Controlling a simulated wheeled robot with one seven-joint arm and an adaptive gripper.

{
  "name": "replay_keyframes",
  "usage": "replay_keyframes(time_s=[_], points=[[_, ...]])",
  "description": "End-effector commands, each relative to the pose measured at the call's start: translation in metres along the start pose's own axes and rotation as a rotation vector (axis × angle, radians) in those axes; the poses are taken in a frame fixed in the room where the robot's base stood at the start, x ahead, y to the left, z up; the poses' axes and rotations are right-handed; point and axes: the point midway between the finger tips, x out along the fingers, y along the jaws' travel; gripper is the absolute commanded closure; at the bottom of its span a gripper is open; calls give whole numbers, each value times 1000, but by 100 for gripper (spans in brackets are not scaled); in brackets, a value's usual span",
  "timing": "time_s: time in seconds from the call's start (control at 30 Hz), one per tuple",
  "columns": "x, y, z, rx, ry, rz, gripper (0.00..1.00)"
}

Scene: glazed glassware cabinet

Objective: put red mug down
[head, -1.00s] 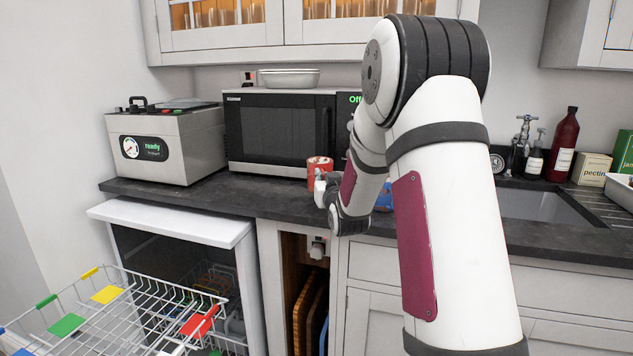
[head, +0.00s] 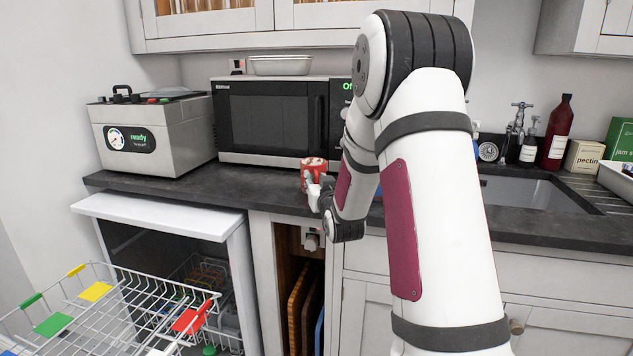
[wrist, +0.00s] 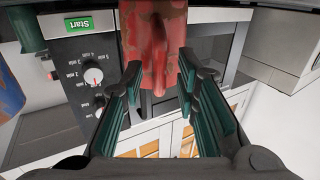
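The red mug (head: 312,172) is at the counter's front part, before the microwave, and looks upright. Its base is partly hidden by my gripper, so I cannot tell for sure whether it touches the counter. My gripper (head: 318,192) is just in front of it on the near side. In the wrist view the red mug (wrist: 160,15) is at the top middle, with its handle reaching down between the fingertips. My gripper (wrist: 160,75) has its fingers spread there, with narrow gaps seen on both sides of the handle.
The dark counter (head: 255,190) is clear left of the mug. The microwave (head: 270,122) stands behind, a steel appliance (head: 152,135) at left. A sink (head: 530,192) is at right. An open dishwasher (head: 150,212) and wire rack (head: 110,310) are below left.

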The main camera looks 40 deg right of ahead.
Motion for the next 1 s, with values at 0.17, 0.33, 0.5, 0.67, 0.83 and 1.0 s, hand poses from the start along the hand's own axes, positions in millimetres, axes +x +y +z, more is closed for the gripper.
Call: replay_keyframes(time_s=[0.17, 0.33, 0.5, 0.67, 0.83, 1.0], points=[[0, 0, 0, 0, 0, 0, 71], [0, 0, -4, 0, 0, 0, 71], [-29, 0, -3, 0, -1, 0, 71], [-64, 0, -3, 0, -1, 0, 71], [-95, 0, -3, 1, -1, 0, 71], [-114, 0, -3, 0, 0, 1, 71]])
